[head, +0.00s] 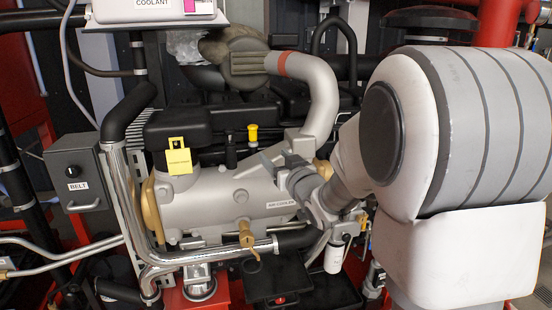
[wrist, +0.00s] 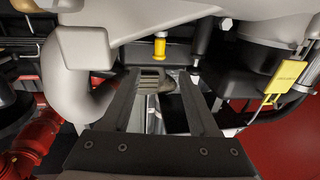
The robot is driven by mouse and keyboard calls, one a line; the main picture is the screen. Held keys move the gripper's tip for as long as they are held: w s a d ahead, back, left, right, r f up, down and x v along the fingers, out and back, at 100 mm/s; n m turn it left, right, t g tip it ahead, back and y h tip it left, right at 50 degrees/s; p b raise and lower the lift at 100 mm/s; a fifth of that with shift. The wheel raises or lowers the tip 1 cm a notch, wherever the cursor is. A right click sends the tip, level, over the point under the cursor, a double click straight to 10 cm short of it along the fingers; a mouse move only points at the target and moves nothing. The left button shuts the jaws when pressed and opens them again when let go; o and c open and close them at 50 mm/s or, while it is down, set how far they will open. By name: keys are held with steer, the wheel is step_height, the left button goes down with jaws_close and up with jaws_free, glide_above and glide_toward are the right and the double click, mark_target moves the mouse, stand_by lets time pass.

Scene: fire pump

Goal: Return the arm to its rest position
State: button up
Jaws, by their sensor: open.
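My gripper (head: 285,160) reaches in front of the engine in the head view, with my white and grey arm filling the right side. In the wrist view my gripper (wrist: 160,80) shows two dark fingers spread apart, with nothing held between them. Beyond the fingers is a black engine part with a yellow cap (wrist: 159,46). In the head view the yellow cap (head: 253,133) stands a little above and left of the fingers. I cannot tell whether the fingers touch the engine.
The engine's grey air cooler (head: 215,205) lies below and left of my gripper. A curved grey pipe (head: 318,95) rises close behind it. A yellow tag (head: 178,160), a chrome pipe (head: 125,195) and a grey belt box (head: 78,172) are at left. Red pipework (wrist: 30,145) shows in the wrist view.

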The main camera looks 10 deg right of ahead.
steer(key=s+a+r+m+g+h+p, duration=0.1)
steer(key=s+g+p, duration=0.2)
steer(key=s, duration=1.4)
steer(key=s+a+g+h+p, duration=0.1)
steer(key=s+g+p, duration=0.3)
steer(key=s+g, duration=0.5)
steer(key=s, duration=0.8)
steer(key=shift+a+r+m+h, duration=0.4)
